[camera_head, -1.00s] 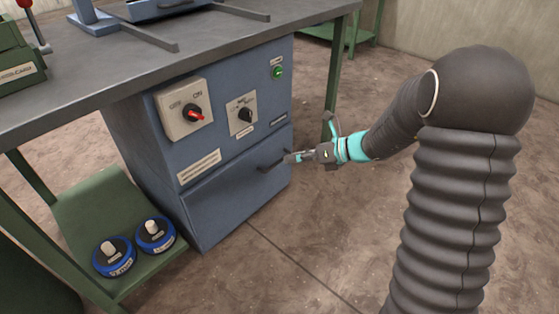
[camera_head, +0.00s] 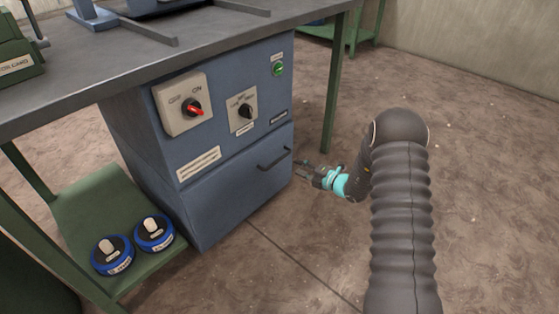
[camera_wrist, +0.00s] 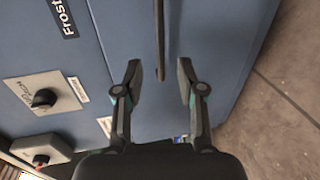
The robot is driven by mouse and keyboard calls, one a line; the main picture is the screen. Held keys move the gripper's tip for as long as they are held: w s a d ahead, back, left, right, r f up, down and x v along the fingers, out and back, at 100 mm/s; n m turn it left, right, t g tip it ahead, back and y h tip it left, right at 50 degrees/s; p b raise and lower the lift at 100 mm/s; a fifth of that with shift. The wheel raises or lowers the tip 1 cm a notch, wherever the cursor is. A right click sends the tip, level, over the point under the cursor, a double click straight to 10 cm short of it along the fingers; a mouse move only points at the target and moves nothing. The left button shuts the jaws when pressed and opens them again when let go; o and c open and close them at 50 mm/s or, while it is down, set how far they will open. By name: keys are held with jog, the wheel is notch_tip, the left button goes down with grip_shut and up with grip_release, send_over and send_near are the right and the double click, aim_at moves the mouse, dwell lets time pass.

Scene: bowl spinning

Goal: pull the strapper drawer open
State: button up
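The strapper drawer (camera_head: 230,190) is the lower blue front of the cabinet under the table, and it looks closed. Its dark bar handle (camera_head: 275,159) is on the right part of the drawer front. My gripper (camera_head: 302,170) is just right of and a little below the handle, apart from it. The handle (camera_wrist: 159,40) shows as a dark vertical bar ahead of the fingertips, in line with the gap.
Above the drawer are a red switch (camera_head: 193,106), a black knob (camera_head: 245,111) and a green button (camera_head: 278,69). Two blue round items (camera_head: 153,232) sit on the green lower shelf (camera_head: 90,205). A table leg (camera_head: 333,100) stands behind my gripper. Floor right of the cabinet is clear.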

aim_at(280, 158)
jog(key=x, duration=1)
jog(key=shift+w+a+b, duration=0.25)
jog(key=shift+a+b, duration=0.1)
grip_shut()
